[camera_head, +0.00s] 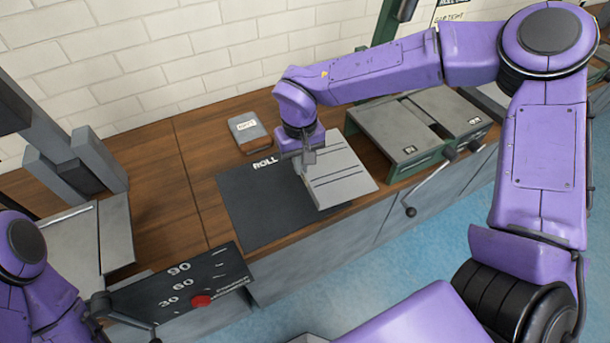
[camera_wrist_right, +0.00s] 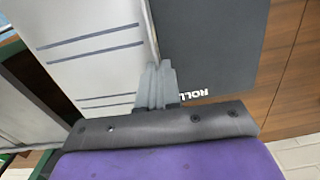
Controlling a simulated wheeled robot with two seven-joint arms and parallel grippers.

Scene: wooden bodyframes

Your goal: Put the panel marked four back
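A light grey panel (camera_head: 340,174) with two pairs of dark lines lies over the right part of the black mat marked ROLL (camera_head: 250,212). The wrist view shows the same panel (camera_wrist_right: 90,50) to the left of the black mat (camera_wrist_right: 205,45). No numeral is readable on its visible face. My right gripper (camera_head: 309,158) is at the panel's left edge, with its fingers (camera_wrist_right: 155,85) close together on that edge. I cannot tell whether the panel is clear of the mat. My left arm shows at the lower left; its fingers cannot be made out.
A small grey-topped box (camera_head: 247,130) stands behind the mat. A green-and-grey machine (camera_head: 420,125) with a lever is at the right. A dark dial plate (camera_head: 185,283) with a red button (camera_head: 201,301) is at the front left. Bare wooden bench (camera_head: 160,205) lies left of the mat.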

